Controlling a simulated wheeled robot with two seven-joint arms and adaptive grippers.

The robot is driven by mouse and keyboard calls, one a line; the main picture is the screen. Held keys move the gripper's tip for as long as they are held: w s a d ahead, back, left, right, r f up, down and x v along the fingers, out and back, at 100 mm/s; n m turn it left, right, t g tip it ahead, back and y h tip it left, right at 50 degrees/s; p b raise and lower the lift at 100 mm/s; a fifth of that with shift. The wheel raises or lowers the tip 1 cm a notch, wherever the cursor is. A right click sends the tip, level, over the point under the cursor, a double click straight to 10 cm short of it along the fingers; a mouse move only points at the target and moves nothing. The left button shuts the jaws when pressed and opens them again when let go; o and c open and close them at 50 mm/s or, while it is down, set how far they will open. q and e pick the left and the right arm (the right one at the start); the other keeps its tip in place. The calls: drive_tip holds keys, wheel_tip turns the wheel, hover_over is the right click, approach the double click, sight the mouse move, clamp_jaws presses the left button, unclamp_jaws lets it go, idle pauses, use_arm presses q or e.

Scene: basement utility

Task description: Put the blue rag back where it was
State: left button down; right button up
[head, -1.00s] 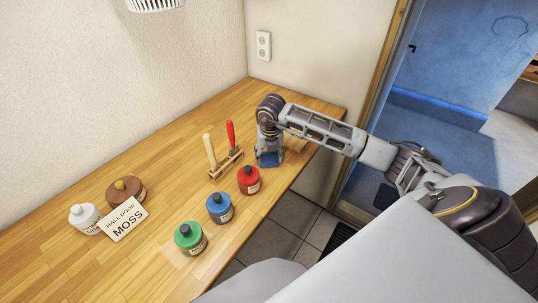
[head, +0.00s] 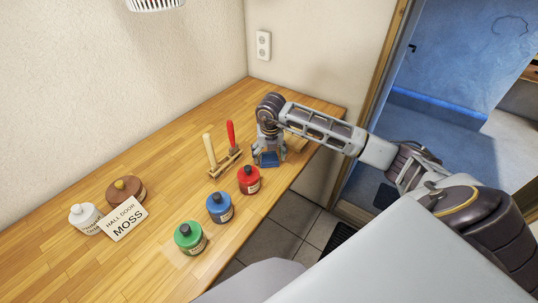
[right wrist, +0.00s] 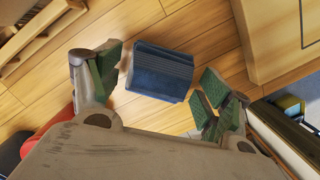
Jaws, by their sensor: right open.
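The blue rag (head: 269,159) is a small folded block lying on the wooden counter, near its right end and just beyond the red bottle. My right gripper (head: 268,150) is above it, pointing down. In the right wrist view the rag (right wrist: 160,72) lies on the wood between the open green-padded fingers of the gripper (right wrist: 155,85), with a gap on each side. It appears untouched. My left gripper is not in view.
Red (head: 249,180), blue (head: 220,208) and green (head: 190,238) bottles stand along the counter's front edge. A rack (head: 226,163) holds two upright handled tools. A white bottle (head: 84,218), a brown container (head: 127,190) and a "HALL DOOR MOSS" card (head: 124,219) are at left.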

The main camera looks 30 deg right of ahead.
sight(270, 161)
wheel_tip(270, 161, up, 12)
drive_tip(key=s+b, duration=0.1)
drive_tip(key=b, duration=0.1)
drive_tip(key=shift+s+a+f, duration=0.2)
drive_tip(key=shift+s+a, duration=0.1)
drive_tip(key=shift+a, duration=0.05)
drive_tip(key=shift+s+f, duration=0.1)
drive_tip(key=shift+s, duration=0.05)
idle(0.8)
